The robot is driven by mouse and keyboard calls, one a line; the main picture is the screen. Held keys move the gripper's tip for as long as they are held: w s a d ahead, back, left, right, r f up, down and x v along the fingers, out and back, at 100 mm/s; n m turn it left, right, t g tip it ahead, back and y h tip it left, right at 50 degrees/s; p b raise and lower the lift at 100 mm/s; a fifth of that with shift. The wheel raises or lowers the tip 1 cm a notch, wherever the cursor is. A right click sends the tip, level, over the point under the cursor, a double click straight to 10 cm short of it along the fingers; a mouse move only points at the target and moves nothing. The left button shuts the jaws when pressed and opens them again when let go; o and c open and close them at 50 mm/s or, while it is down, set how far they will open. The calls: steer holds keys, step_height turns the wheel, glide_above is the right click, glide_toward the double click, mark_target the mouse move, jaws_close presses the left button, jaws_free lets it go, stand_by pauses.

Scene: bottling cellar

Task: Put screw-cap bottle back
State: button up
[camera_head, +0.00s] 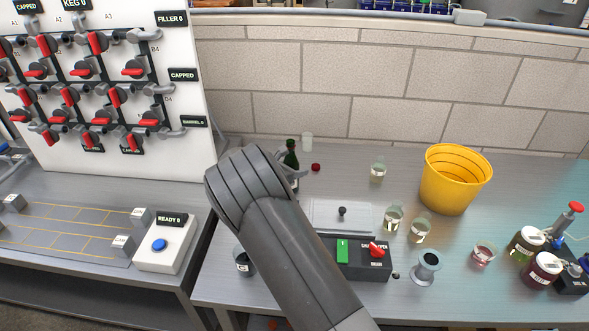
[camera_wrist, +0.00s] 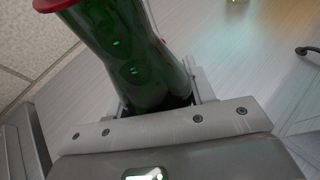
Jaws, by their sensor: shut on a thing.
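A green glass bottle (camera_head: 291,156) stands at the back of the bench in the head view, partly hidden behind my arm. In the wrist view the green bottle (camera_wrist: 125,45) fills the space between the fingers, with a red edge at its upper-left end. My gripper (camera_wrist: 158,92) is shut on it. In the head view the gripper is mostly hidden by my own arm. Whether the bottle touches the bench cannot be told. A small red cap-like piece (camera_head: 316,167) lies on the bench just right of the bottle.
A clear cup (camera_head: 307,142) stands behind the bottle. Several glass jars, a yellow bucket (camera_head: 452,182) and a switch box (camera_head: 362,258) occupy the bench to the right. A valve panel (camera_head: 110,85) rises at left, above a ready-button box (camera_head: 167,243). The brick wall closes the back.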

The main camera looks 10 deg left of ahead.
steer(key=o, duration=1.3)
steer(key=shift+f, duration=0.15)
steer(key=shift+c, duration=0.2)
